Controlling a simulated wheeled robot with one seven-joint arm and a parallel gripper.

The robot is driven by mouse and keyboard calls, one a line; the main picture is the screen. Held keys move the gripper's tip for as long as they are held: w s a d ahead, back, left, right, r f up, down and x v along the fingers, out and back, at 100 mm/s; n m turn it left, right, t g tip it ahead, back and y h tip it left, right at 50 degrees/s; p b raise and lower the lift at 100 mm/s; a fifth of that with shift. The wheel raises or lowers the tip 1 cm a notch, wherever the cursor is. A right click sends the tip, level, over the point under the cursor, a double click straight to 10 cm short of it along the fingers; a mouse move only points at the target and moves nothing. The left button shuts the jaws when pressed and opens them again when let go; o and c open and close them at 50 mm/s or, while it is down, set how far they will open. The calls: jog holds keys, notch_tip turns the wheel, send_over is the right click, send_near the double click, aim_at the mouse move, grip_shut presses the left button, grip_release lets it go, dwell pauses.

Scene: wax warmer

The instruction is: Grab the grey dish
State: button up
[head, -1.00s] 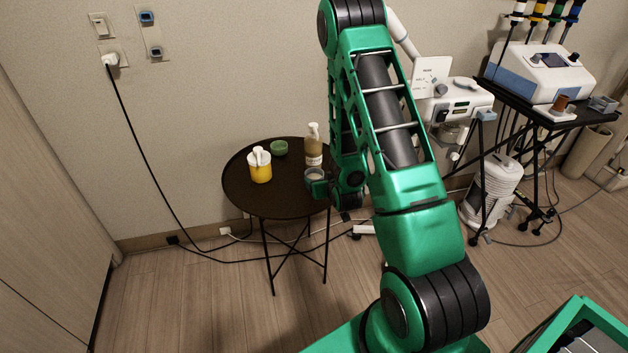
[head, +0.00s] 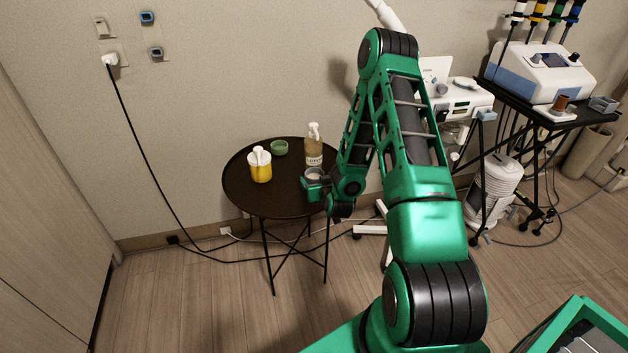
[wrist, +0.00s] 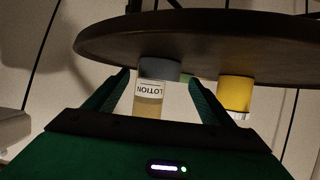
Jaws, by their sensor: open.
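The grey dish (head: 313,173) sits near the right edge of the round dark table (head: 270,202), in front of the lotion bottle (head: 314,150). My gripper (head: 315,186) is at the dish, over the table's right edge. The wrist view is upside down. There the grey dish (wrist: 160,69) lies between the tips of my open gripper (wrist: 159,80), with a gap visible on each side. The lotion bottle (wrist: 149,103) shows right behind the dish. My gripper partly hides the dish in the head view.
A yellow bottle with a white top (head: 261,168) and a small green bowl (head: 279,148) stand to the left on the table. A white machine on a stand (head: 465,99) and a black cart (head: 545,110) are at the right.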

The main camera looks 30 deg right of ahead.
aim_at(312, 172)
jog(key=shift+x, duration=2.65)
jog(key=c, duration=1.3)
jog(key=shift+r, duration=0.15)
